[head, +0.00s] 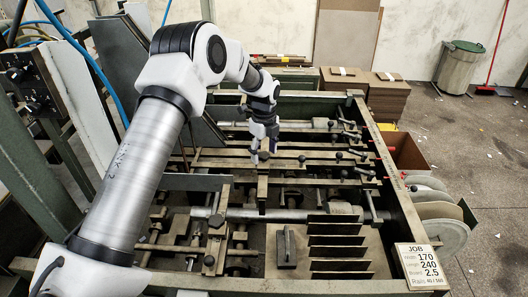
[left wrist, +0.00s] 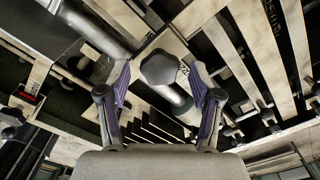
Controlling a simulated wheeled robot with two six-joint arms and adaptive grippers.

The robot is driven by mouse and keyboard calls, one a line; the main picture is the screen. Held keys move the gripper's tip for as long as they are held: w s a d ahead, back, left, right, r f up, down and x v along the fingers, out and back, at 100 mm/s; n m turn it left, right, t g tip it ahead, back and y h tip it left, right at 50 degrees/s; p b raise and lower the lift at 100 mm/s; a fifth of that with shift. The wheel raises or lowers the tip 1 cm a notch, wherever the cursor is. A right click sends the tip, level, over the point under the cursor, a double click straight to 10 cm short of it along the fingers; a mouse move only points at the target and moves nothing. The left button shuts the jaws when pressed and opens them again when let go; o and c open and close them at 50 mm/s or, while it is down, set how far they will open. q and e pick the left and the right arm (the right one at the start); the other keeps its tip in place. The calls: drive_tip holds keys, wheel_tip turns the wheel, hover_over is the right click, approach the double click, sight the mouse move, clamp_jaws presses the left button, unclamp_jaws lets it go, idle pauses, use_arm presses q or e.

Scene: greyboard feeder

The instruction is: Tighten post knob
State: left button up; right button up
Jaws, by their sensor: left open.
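My left gripper (head: 263,151) reaches down over the middle of the machine from the upper left. It is open. In the left wrist view its two fingers (left wrist: 160,72) stand to the left and right of a dark, many-sided post knob (left wrist: 160,66). Gaps show between the knob and both fingers, so nothing is gripped. A pale round rod or post shows behind the knob. In the head view the knob (head: 264,156) is small and partly hidden between the fingertips. My right gripper is not in view.
Several rails and bars with small black knobs cross the feeder frame (head: 405,215). A job sign (head: 421,266) sits at its front right corner. Dark upright plates (head: 335,240) stand on a board at front. Cardboard stacks (head: 388,95) stand behind. The floor at right is mostly free.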

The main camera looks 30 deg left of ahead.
sight(264, 154)
use_arm(q)
wheel_tip(264, 154, up, 12)
idle(0.3)
idle(0.4)
